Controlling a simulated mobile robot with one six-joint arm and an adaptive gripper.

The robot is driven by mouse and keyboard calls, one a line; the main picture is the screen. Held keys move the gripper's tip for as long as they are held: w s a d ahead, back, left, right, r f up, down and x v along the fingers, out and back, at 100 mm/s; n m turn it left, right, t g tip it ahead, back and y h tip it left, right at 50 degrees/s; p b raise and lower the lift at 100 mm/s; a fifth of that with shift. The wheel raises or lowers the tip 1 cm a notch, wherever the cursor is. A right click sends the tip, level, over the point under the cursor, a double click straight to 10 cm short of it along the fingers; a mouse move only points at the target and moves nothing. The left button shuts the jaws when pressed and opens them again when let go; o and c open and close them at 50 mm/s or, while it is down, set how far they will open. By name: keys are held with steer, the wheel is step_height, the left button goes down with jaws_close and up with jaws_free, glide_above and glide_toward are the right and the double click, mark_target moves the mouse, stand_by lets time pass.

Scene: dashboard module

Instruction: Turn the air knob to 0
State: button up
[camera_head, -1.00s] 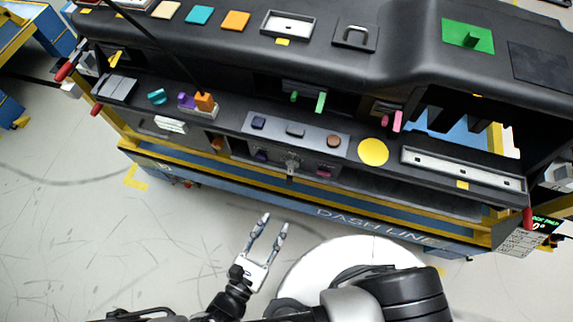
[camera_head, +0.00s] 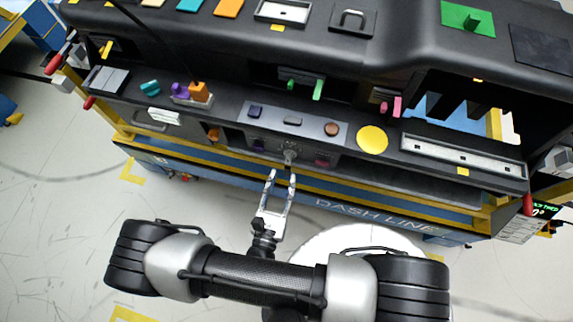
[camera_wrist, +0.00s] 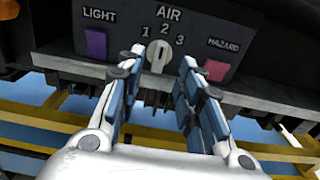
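The air knob (camera_wrist: 158,57) is a small light-grey knob on a dark panel under the word AIR. The numbers 1, 2 and 3 show around it; no 0 is visible, and the left finger covers part of the panel there. I cannot tell for sure which number it points at. In the head view the knob (camera_head: 290,156) sits low on the dashboard front. My gripper (camera_wrist: 162,60) is open, its two fingers either side of the knob in the wrist view, with visible gaps. In the head view its fingertips (camera_head: 283,174) are just in front of the knob.
A purple LIGHT button (camera_wrist: 96,43) lies left of the knob and a pink HAZARD button (camera_wrist: 215,70) right. A yellow and blue rail (camera_head: 370,193) runs below the dashboard (camera_head: 240,60). A small display (camera_head: 545,211) at far right shows green text. Floor in front is free.

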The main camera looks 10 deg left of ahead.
mark_target(288, 162)
steer(key=shift+w+d+b, duration=0.2)
steer(key=shift+w+b, duration=0.1)
steer(key=shift+w, duration=2.45)
steer(key=shift+c, duration=0.3)
jaws_close()
